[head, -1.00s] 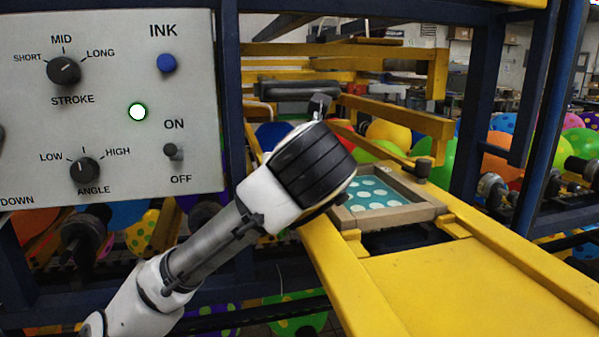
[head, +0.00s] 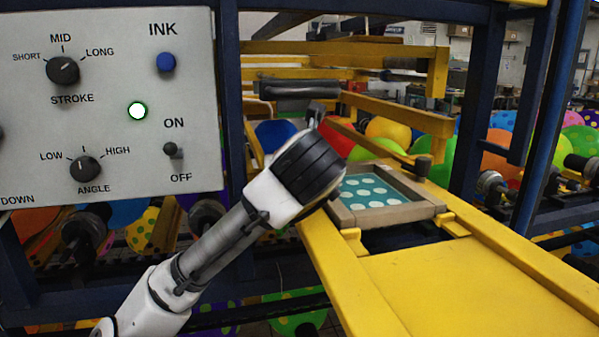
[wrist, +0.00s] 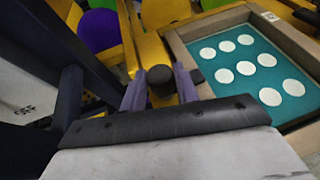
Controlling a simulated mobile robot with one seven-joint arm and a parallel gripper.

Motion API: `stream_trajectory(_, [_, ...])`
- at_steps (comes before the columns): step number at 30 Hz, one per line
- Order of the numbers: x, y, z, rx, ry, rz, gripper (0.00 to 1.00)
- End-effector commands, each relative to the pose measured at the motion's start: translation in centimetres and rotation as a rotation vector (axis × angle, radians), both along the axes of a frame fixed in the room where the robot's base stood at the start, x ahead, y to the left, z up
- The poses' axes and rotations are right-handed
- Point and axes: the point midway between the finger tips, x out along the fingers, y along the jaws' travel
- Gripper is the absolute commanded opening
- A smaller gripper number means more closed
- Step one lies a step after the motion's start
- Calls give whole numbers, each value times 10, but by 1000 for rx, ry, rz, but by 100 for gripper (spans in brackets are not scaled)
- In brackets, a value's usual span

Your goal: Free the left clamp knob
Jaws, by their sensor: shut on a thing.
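The left clamp knob (wrist: 161,78) is a dark, round-topped knob at the left of the screen frame in the wrist view. My gripper (wrist: 160,88) is shut on it, with one finger on each side. In the head view my wrist hides this knob and the fingertips. The wooden screen frame (head: 400,213) lies on the yellow press, with a teal, white-dotted screen (head: 372,192) inside. It also fills the right of the wrist view (wrist: 203,88). The other clamp knob (head: 423,165) stands at the frame's right side.
A grey control panel (head: 110,120) with dials and a lit lamp is at the left. A dark blue post (wrist: 68,95) stands close left of my gripper. Yellow bars (head: 400,115) cross behind the frame. The yellow bed (head: 460,285) in front is clear.

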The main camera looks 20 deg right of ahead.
Motion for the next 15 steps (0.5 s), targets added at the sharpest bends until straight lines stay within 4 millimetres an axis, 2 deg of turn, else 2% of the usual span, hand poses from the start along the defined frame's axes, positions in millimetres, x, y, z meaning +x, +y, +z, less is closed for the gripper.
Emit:
stream_trajectory(8, [0,-1,1,3,-2,26,8])
stream_trajectory(15, [-1,-3,4,5,-3,147,8])
